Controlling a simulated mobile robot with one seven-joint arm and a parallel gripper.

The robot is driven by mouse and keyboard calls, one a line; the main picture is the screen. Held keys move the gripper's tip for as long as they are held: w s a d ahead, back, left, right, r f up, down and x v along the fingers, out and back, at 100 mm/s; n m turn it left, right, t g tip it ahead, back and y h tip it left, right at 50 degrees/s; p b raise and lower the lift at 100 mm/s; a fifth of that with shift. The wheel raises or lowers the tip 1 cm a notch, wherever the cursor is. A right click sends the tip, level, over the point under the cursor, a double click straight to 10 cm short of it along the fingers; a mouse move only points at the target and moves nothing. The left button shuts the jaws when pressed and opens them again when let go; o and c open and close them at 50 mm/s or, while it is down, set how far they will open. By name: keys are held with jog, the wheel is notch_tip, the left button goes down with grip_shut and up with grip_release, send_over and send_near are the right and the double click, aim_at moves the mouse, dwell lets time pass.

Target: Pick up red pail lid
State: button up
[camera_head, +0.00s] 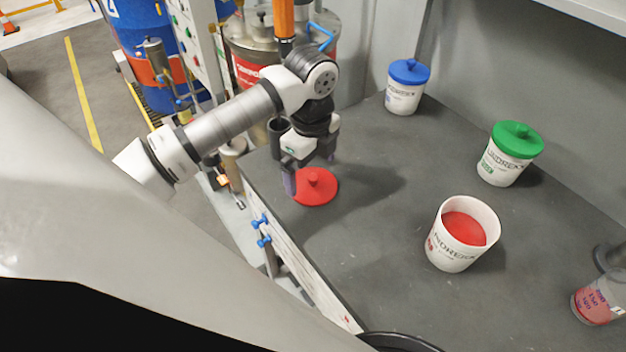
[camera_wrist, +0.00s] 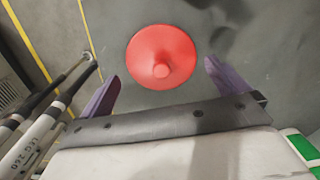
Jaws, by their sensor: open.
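The red pail lid (camera_head: 318,188) lies flat on the grey bench near its left edge, with its round knob facing up. In the wrist view the lid (camera_wrist: 150,50) is at the top middle, with its knob (camera_wrist: 161,70) between the lines of my two fingers. My gripper (camera_head: 308,182) is open and empty, pointing down over the left side of the lid. In the wrist view its purple fingers (camera_wrist: 160,86) stand apart, with no visible contact with the knob. The open white pail (camera_head: 437,247) with red contents stands to the right.
A blue-lidded pail (camera_head: 404,99) and a green-lidded pail (camera_head: 500,168) stand towards the back wall. A clear jar (camera_head: 597,300) is at the far right. A black round rim (camera_head: 398,342) shows at the bottom. Blue-handled valves (camera_head: 262,230) sit beside the bench (camera_head: 370,215), whose middle is clear.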

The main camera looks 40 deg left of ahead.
jog(key=shift+f, duration=1.55)
jog(key=shift+c, duration=0.4)
jog(key=c, duration=0.6)
jog(key=shift+r, duration=0.15)
notch_tip(320, 180, up, 18)
jog(key=b, duration=0.3)
jog(key=w+d+m+p, duration=0.2)
jog(key=d+m+p, duration=0.2)
jog(key=d+m, duration=2)
jog(key=shift+d+f+n+b, duration=0.65)
jog(key=shift+d+f+n, duration=0.25)
jog(key=shift+f, duration=0.3)
jog(key=shift+d+f+n+b, duration=0.75)
jog(key=shift+d+f, duration=0.2)
jog(key=shift+f, duration=0.25)
jog(key=shift+d+f+n+b, duration=0.6)
jog(key=shift+d+f+n, duration=0.3)
jog(key=shift+f, duration=0.3)
